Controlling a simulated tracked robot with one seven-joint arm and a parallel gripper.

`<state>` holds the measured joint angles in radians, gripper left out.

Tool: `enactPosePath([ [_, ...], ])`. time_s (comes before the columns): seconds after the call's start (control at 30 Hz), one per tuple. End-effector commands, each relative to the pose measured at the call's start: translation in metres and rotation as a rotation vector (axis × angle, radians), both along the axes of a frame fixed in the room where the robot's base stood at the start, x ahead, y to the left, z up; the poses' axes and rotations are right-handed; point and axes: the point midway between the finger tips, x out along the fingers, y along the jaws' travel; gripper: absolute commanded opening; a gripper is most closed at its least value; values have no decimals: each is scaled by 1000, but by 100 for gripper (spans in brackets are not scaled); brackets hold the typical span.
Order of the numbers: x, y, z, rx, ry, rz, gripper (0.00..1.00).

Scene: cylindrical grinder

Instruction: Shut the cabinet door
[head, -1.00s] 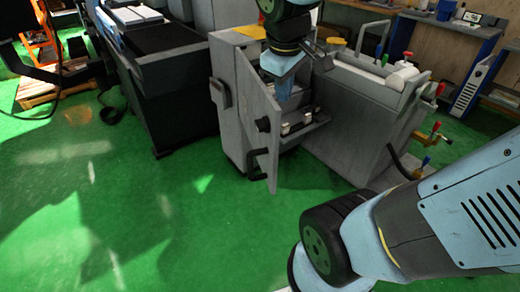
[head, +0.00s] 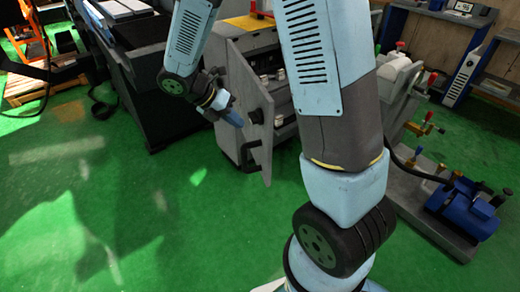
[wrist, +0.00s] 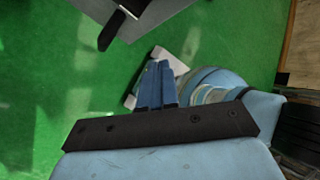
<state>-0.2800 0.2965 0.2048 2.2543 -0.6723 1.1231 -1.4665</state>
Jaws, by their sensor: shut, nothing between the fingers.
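The grey cabinet door (head: 262,140) stands open in the head view, swung out toward me from the grey cabinet (head: 228,132). It bears a black knob and a black bar handle (head: 248,153). My gripper (head: 237,120) is at the left, outer side of the door, close to its face beside the knob; I cannot tell whether it touches. Its blue fingers (wrist: 159,68) are together and empty. In the wrist view a grey panel, likely the door (wrist: 160,15), with a black handle lies above the fingertips, apart from them. My arm hides the cabinet's right part.
A dark machine bed (head: 150,65) stands left of the cabinet. A blue motor or pump unit (head: 465,212) is at the right on a grey base. Green floor (head: 110,200) is clear at the front left. My own arm fills the middle.

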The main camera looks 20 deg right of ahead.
Motion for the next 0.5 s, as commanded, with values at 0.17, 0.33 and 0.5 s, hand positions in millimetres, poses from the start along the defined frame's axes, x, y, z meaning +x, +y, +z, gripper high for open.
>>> enactPosePath([
  [0.17, 11, 19, -44, -63, 210, 259, 0],
  [0.33, 17, 33, -73, -102, 354, 434, 0],
  [0.5, 19, 38, -87, -120, 421, 516, 0],
])
